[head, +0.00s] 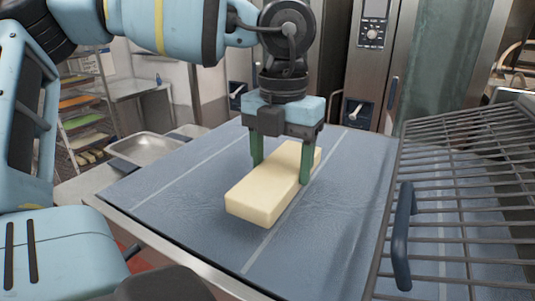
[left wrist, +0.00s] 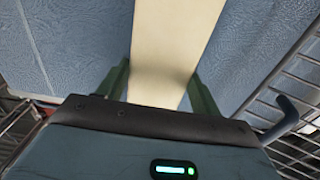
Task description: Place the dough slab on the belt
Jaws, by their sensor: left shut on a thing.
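The dough slab (head: 265,192) is a pale yellow block over the blue belt (head: 165,213), near its middle. My left gripper (head: 279,172) comes down from above with its green fingers on either side of the slab and is shut on it. In the left wrist view the slab (left wrist: 170,50) runs between the two fingers (left wrist: 160,88). I cannot tell whether the slab's underside touches the belt. My right gripper is not in view.
A wire guard grid (head: 470,165) with a dark blue handle (head: 403,235) stands at the right over the belt. A metal tray (head: 145,149) lies at the back left, near a rack of shelves (head: 82,120). Steel ovens (head: 370,65) stand behind. The belt's left part is clear.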

